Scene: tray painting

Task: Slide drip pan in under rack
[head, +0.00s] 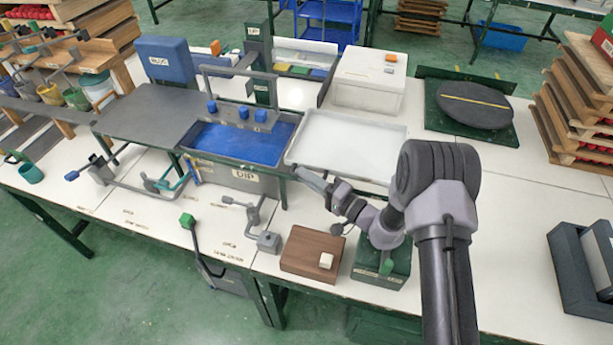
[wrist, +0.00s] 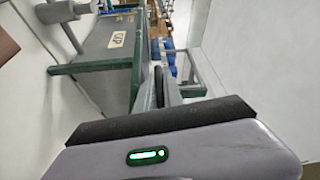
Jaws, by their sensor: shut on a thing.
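The drip pan looks to be the shallow white tray (head: 352,136) with a pale grey rim, lying right of the blue dip tank (head: 236,143). A grey rack bar (head: 243,119) with blue pieces on it stands over the tank; the blue pieces also show in the wrist view (wrist: 170,55). My gripper (head: 297,172) is at the pan's near left corner, shut on its rim. In the wrist view my gripper (wrist: 164,84) points toward the rack, with a pale surface, likely the pan (wrist: 245,50), on the right. The exact grip is too small to see.
A white box (head: 368,82) stands behind the pan. A green-based round turntable (head: 474,105) is at the right. A wooden block (head: 312,252) and a grey clamp-like fixture (head: 255,222) are in front. The white table right of the pan has free room.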

